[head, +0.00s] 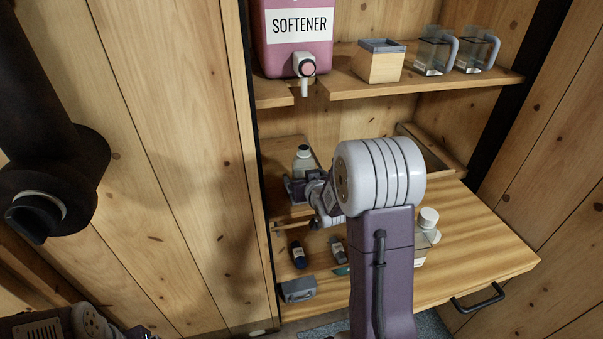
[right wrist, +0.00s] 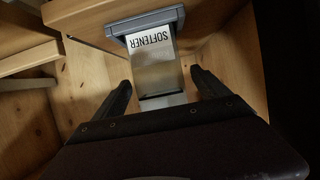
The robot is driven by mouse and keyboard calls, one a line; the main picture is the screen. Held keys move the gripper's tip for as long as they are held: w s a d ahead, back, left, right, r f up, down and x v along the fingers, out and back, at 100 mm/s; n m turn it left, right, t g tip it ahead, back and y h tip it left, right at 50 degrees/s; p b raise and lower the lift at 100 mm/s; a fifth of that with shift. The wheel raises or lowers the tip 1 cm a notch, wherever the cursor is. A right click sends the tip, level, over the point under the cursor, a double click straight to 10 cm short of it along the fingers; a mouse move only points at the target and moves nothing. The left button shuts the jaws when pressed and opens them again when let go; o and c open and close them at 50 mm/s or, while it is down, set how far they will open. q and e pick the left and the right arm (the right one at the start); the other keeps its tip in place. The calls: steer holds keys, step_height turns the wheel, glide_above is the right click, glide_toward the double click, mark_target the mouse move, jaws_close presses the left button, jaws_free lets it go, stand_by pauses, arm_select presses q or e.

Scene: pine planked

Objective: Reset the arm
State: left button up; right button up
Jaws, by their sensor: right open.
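My right gripper (head: 300,188) reaches in over the left part of the wooden worktop, below the shelf. In the right wrist view its two dark fingers (right wrist: 162,85) are spread open. A container with a SOFTENER label (right wrist: 156,62) shows between and beyond them, under a grey rim; the fingers do not visibly press on it. In the head view a pale bottle with a dark cap (head: 303,160) stands just behind the gripper, partly hidden by it. My right arm hides part of the worktop. My left gripper is not visible.
A pink softener dispenser (head: 298,38) with a tap hangs above. The shelf (head: 490,78) holds a wooden box (head: 378,62) and two glass mugs (head: 435,50). Small dark bottles (head: 298,255), a grey block (head: 297,290) and a white-capped bottle (head: 428,220) stand on the worktop (head: 490,245). Its right side is clear.

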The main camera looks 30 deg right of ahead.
steer(key=v, duration=0.5)
steer(key=shift+s+r+p, duration=0.1)
steer(key=shift+s+p, duration=0.2)
steer(key=shift+a, duration=0.1)
steer(key=s+a+f+n+g+y, duration=0.1)
steer(key=s+a+f+g+y, duration=0.1)
steer(key=s+a+f+g, duration=0.55)
steer(key=s+a+f+n+g+y, duration=0.1)
steer(key=s+a+f+g, duration=0.25)
steer(key=s+a, duration=0.45)
steer(key=s+r+p, duration=0.2)
steer(key=r+p, duration=0.6)
steer(key=p, duration=0.1)
steer(key=s+d+r+p, duration=0.1)
steer(key=s+r+p, duration=0.1)
steer(key=r+p, duration=0.7)
steer(key=shift+s+d+r+n+g, duration=0.2)
steer(key=shift+s+d+n+g, duration=0.1)
steer(key=shift+g, duration=0.1)
